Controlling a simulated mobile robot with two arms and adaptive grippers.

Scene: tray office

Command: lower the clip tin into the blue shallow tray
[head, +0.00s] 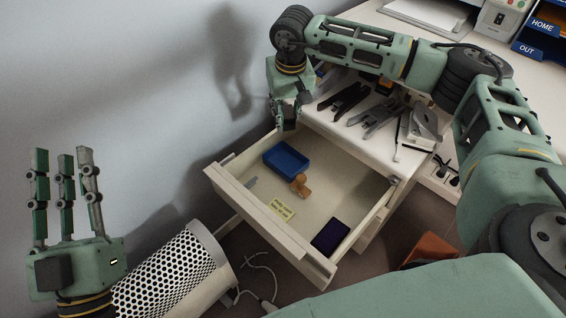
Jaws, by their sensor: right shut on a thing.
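The blue shallow tray (287,159) lies in the open drawer, at its far left corner, and looks empty. My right gripper (287,122) points down above the drawer's far edge, just beyond and above the tray. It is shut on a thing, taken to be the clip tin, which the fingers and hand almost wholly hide. My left gripper (64,158) is at the far left, its fingers pointing up, spread and empty, away from the drawer.
The open drawer (232,187) also holds a brown wooden piece (299,186), a yellow note (282,208) and a dark flat box (330,236). Black-handled tools and a stapler-like white object (420,128) crowd the desk beside my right arm.

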